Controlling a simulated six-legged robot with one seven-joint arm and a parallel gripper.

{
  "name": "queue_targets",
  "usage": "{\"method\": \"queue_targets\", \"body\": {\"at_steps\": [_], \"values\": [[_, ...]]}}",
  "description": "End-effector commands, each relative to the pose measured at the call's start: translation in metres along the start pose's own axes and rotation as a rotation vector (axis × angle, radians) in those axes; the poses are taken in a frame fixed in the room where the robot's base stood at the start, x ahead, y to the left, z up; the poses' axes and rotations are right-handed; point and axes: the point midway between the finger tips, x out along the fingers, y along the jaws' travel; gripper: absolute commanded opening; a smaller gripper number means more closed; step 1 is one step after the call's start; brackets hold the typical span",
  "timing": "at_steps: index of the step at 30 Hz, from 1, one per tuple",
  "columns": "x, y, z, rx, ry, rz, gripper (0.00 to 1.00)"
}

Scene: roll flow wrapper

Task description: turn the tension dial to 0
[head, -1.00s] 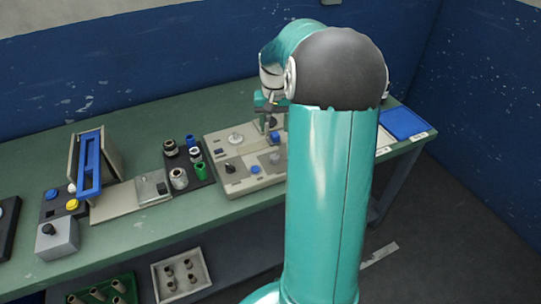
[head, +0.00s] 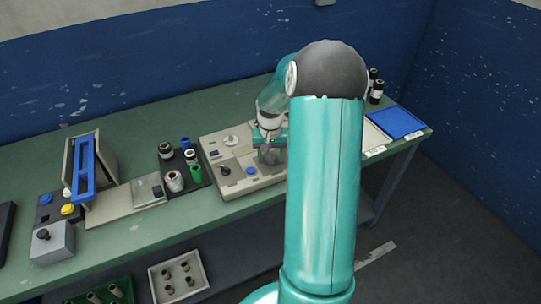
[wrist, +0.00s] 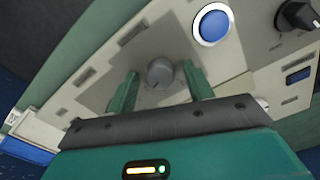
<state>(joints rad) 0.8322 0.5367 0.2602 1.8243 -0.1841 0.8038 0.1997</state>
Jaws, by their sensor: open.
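In the wrist view a round grey dial (wrist: 160,72) sits on a grey plate of the beige machine panel (wrist: 250,62). My gripper (wrist: 160,88) is open, with one green finger on each side of the dial and a gap to each. I cannot tell whether the fingertips are down at the dial's height. The dial's number marks are too small to read. In the head view my gripper (head: 270,155) is over the right part of the beige machine (head: 240,187), and it hides the dial there.
Left of the grey dial on the machine, in the head view, are a blue button (head: 251,171) and a black knob (head: 225,171). A dark tray of rolls (head: 190,176) stands left of the machine. A blue tray (head: 397,122) lies at the bench's right end.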

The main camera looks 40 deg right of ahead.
Motion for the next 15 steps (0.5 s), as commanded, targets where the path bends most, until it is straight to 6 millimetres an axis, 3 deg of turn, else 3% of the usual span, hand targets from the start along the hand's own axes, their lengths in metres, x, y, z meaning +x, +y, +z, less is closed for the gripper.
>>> {"method": "queue_targets", "body": {"at_steps": [3, 10, 15], "values": [[-0.0002, -0.0001, 0.0, 0.0, 0.0, 0.0, 0.52], [-0.0004, 0.0, 0.0, 0.0, 0.0, 0.0, 0.07], [-0.0006, -0.0001, 0.0, -0.004, 0.0, 0.0, 0.07]]}}
